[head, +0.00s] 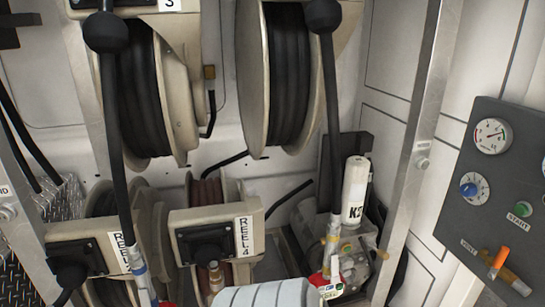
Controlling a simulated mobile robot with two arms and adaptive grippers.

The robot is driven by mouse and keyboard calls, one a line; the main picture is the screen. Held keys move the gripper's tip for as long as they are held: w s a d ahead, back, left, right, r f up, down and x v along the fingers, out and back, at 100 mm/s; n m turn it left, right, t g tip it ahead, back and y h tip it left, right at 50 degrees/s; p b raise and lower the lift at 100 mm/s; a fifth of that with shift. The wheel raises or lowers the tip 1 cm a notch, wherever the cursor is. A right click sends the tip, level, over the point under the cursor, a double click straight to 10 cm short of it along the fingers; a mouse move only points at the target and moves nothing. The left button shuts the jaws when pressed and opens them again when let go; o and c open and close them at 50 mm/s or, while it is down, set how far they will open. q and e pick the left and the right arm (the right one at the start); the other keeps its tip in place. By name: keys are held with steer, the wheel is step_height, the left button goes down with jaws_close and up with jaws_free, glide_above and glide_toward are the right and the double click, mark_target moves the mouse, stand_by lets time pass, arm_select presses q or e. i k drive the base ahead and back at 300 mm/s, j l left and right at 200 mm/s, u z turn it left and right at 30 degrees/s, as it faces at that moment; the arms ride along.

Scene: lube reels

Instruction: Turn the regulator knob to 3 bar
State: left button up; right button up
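The regulator knob (468,189) is a blue knob with a white dial around it, on a dark grey panel (462,228) at the right of the head view. A round white pressure gauge (491,136) sits above it on the same panel. Its face has a red and a green part, and its needle seems to point up and right; the numbers are too small to read. Neither of my grippers shows in this view, and nothing is seen touching the knob.
A green start button (520,209) and an orange-handled valve (500,260) are lower on the panel. A metal post (412,150) stands left of it. Hose reels (290,75) with hanging black hoses fill the left and middle. A white canister (355,190) stands low.

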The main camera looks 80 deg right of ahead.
mark_target(469, 189)
steer(key=z, duration=4.1)
